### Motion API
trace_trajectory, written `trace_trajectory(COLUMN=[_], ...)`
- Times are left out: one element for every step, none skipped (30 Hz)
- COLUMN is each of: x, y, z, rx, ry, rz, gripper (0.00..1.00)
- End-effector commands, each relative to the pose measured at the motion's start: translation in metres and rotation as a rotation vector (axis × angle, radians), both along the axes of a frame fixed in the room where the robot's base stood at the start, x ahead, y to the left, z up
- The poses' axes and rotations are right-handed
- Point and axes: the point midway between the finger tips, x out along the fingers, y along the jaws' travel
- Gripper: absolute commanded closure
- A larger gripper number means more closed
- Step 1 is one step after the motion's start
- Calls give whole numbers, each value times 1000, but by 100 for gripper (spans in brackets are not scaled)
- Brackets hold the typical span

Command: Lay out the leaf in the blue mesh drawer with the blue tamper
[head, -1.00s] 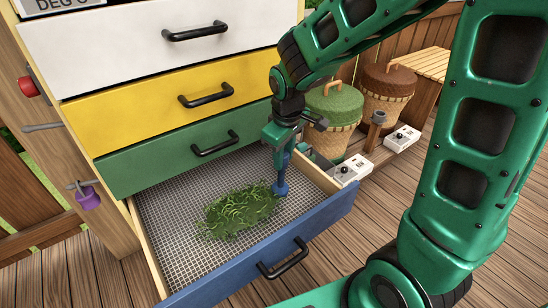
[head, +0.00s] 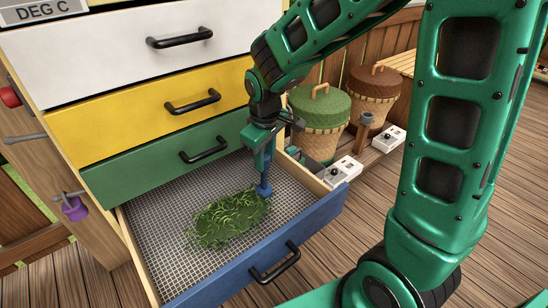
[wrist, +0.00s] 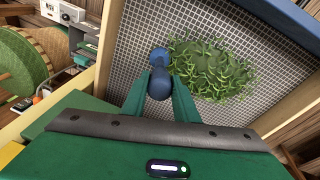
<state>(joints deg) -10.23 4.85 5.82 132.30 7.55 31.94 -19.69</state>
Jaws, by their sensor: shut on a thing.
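The blue mesh drawer (head: 305,226) is pulled out below the green drawer, its mesh floor bare around the leaf. The green leaf (head: 228,217) lies as one heaped patch in the middle of the mesh, and it also shows in the wrist view (wrist: 208,68). My gripper (head: 266,150) is shut on the blue tamper (head: 264,189), which hangs upright with its foot at the right edge of the leaf. In the wrist view the tamper (wrist: 160,84) is between my two fingers, beside the leaf. I cannot tell whether its foot touches the leaf.
Closed green (head: 150,165), yellow (head: 130,112) and white (head: 110,60) drawers stand above the open one. Two lidded baskets, one green-topped (head: 320,120) and one brown-topped (head: 374,95), stand behind at the right. A purple item (head: 74,208) hangs on the cabinet's left side.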

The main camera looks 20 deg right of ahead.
Motion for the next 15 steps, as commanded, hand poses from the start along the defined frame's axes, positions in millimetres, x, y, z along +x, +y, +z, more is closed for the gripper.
trace_trajectory(x=[4,6,8,9,11,13,15,17,19,21,23,25,27,28,31], y=[5,8,13,16,19,24,27,30,34,37,40,44,48,51,55], z=[0,0,0,0,0,0,0,0,0,0,0,0,0,0,0], rx=[0,0,0,-1,-1,0,0,0,-1,0,0,0,0,0,0], ry=[0,0,0,0,0,1,1,1,1,0,0,0,0,0,-1], rz=[1,1,2,3,3,2,2,2,2,2,2,2,2,2,2], gripper=[100,100,100,100,100,100,100,100,100,100,100,100,100,100,100])
